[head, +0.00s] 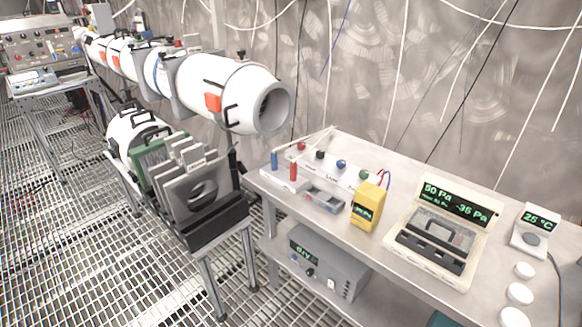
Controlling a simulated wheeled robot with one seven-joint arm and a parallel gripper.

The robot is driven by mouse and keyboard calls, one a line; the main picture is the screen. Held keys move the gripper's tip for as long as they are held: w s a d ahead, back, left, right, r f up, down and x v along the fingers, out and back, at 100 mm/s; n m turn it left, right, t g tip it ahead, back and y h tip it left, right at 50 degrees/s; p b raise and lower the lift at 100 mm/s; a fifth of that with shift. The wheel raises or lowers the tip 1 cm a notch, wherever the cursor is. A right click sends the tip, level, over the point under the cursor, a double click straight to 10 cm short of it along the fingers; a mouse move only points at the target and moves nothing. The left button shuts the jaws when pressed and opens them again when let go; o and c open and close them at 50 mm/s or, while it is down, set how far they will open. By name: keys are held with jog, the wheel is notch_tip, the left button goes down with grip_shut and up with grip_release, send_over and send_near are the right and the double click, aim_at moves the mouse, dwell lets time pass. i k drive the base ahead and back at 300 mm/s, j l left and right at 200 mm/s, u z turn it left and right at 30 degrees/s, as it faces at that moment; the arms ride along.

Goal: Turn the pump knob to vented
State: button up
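A grey box (349,262) sits on the shelf under the bench at centre. Its front has a small green-lit display (303,252) that seems to read "dry", a small dark knob (310,272) and a white switch or label. This may be the pump; no pump label is legible, and the knob's setting is too small to read. My gripper is not in view.
The bench (400,177) carries a white rack with coloured knobs (320,155), a yellow meter (368,205), a cream gauge case (447,230) and a thermometer (535,232). White tunnel sections (225,90) and a metal stand (205,240) are left. Grating floor (110,270) lies front left.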

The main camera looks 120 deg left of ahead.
aim_at(364, 175)
jog(key=u, duration=3.65)
